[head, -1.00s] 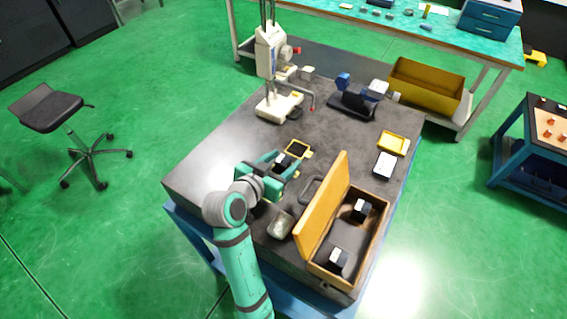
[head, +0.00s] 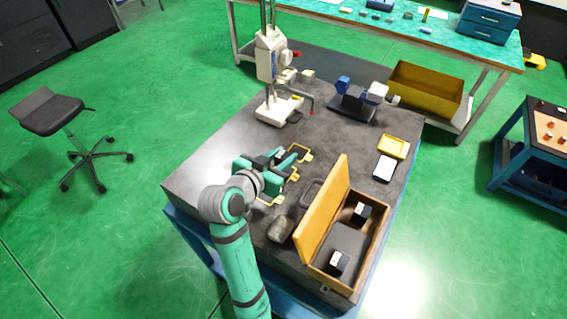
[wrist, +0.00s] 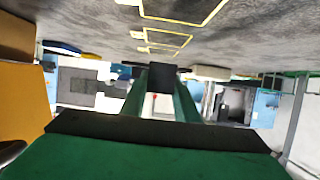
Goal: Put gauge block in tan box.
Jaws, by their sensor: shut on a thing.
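My gripper (head: 279,155) is at the left part of the dark table top. Its teal fingers are shut on a small dark block, taken to be the gauge block (wrist: 163,78), which shows between the fingertips in the wrist view. In the head view the block is mostly hidden by the gripper. The tan box (head: 311,236) stands open at the table's front right, its lid upright on the left side. Two black blocks with white labels (head: 361,211) (head: 339,260) sit inside it, apart from each other. My gripper is to the left of and behind the box.
Yellow outlines (head: 304,151) lie by my gripper. A dark rounded object (head: 281,230) and a dark tray (head: 310,192) lie between gripper and box. A white instrument (head: 270,60) stands at the back. A yellow tray (head: 394,146) and white pad (head: 384,168) lie behind the box.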

